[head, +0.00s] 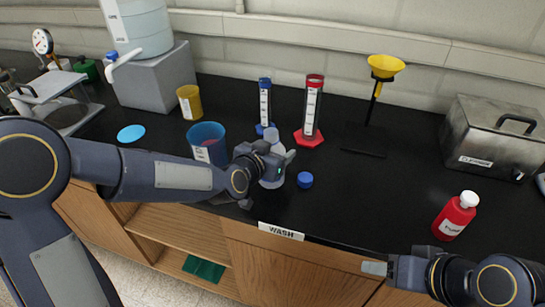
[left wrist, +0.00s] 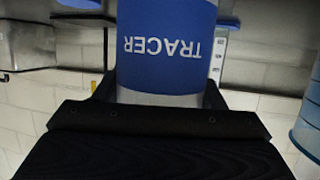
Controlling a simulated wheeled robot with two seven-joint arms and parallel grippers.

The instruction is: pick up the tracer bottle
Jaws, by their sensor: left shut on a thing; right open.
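The tracer bottle (head: 272,180) is pale with a white top and stands near the front of the black counter in the head view. My left gripper (head: 277,160) is shut around it and hides its middle. In the left wrist view the bottle's blue label (left wrist: 165,45) reads TRACER upside down, between the dark jaws. I cannot tell whether its base touches the counter. My right gripper (head: 378,268) is open and empty at the front edge, far to the right of the bottle.
A blue cap (head: 305,180) lies just right of the bottle, and a blue cup (head: 207,143) stands left. Behind are a blue cylinder (head: 265,103) and a red-based cylinder (head: 311,110). A red bottle (head: 454,216) stands right. Counter between cap and red bottle is clear.

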